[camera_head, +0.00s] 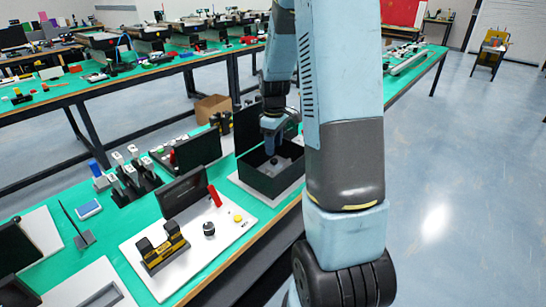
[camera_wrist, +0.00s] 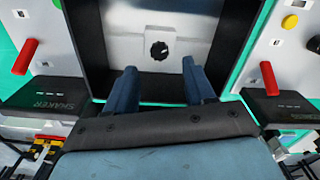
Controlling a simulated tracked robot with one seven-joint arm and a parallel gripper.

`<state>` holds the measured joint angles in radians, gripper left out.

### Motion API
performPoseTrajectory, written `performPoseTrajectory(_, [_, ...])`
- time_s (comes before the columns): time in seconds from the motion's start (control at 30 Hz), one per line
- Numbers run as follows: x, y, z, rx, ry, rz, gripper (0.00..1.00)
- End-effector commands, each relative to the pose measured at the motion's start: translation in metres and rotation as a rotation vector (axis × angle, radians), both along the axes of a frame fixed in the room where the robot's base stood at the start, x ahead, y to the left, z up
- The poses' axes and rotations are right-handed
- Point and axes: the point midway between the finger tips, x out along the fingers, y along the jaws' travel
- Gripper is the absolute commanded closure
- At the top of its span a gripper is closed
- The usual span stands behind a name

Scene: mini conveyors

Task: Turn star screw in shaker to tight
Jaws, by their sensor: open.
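The black star screw (camera_wrist: 159,50) sits on a pale grey plate (camera_wrist: 185,50) inside a dark open box. The box (camera_wrist: 86,45) has dark walls around the plate in the wrist view. My gripper (camera_wrist: 160,78) is open and empty, with its two blue fingers spread apart on either side below the screw in the picture. Neither finger touches the screw. In the head view, the box (camera_head: 262,187) stands open on the green bench, and my gripper (camera_head: 272,138) hangs over it. The screw is small and hard to make out there.
Black panels flank the box in the wrist view; the left one (camera_wrist: 42,100) reads SHAKER. A red lever (camera_wrist: 25,57) stands at left and another (camera_wrist: 269,78) at right. In the head view, a white board (camera_head: 190,260) with a black knob (camera_head: 209,229) lies nearby.

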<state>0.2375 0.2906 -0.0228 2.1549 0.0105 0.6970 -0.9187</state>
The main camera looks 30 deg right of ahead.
Motion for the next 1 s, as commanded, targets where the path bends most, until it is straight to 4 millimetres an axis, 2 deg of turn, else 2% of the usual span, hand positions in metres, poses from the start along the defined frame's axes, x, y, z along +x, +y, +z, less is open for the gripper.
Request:
performPoseTrajectory(0.1, [0.0,0.0,-0.021,0.0,0.003,0.0,0.46])
performPoseTrajectory(0.3, [0.0,0.0,-0.044,0.0,0.001,-0.001,0.46])
performPoseTrajectory(0.5, [0.0,0.0,-0.053,0.0,0.0,-0.001,0.46])
performPoseTrajectory(0.77, [0.0,-0.001,-0.053,-0.001,-0.001,-0.001,0.46])
performPoseTrajectory(1.0, [0.0,-0.001,-0.053,-0.001,-0.001,-0.001,0.69])
